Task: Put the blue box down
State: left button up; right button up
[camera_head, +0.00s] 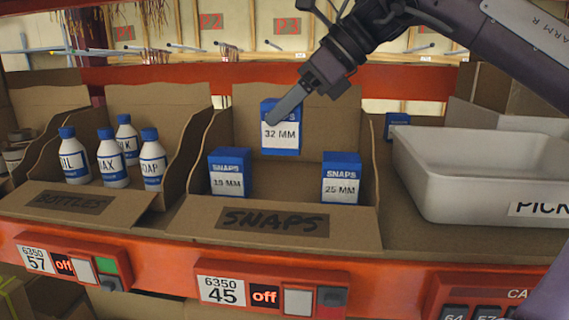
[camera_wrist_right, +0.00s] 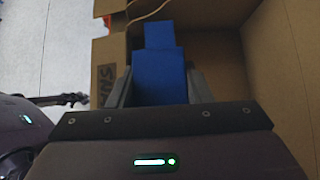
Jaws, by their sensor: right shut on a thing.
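A blue box labelled 32 MM (camera_head: 281,134) is held upright by my right gripper (camera_head: 290,104), at the top of the cardboard bin marked SNAPS (camera_head: 200,222). The jaws are shut on the sides of this box; it also shows in the right wrist view (camera_wrist_right: 159,78) between the two fingers (camera_wrist_right: 159,88). Two more blue boxes stand in the bin below it, one labelled 15 MM (camera_head: 230,175) on the left and one labelled 25 MM (camera_head: 341,180) on the right.
A BOTTLES bin (camera_head: 135,202) with several white bottles stands to the left. A white tray (camera_head: 430,200) marked PICK is to the right, with another small blue box (camera_head: 396,122) behind it. The middle of the SNAPS bin floor looks clear.

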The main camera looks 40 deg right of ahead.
aim_at(284, 140)
notch_tip(284, 140, down, 4)
jog(key=shift+w+d+r, duration=0.1)
jog(key=shift+a+f, duration=0.2)
jog(key=shift+f, duration=0.6)
notch_tip(284, 140, down, 2)
jog(key=shift+f, duration=0.25)
jog(key=shift+d+f, duration=0.2)
jog(key=shift+f, duration=0.2)
jog(key=shift+a, duration=0.1)
jog(key=o, duration=0.8)
jog(key=shift+c, duration=0.2)
jog(key=o, duration=0.4)
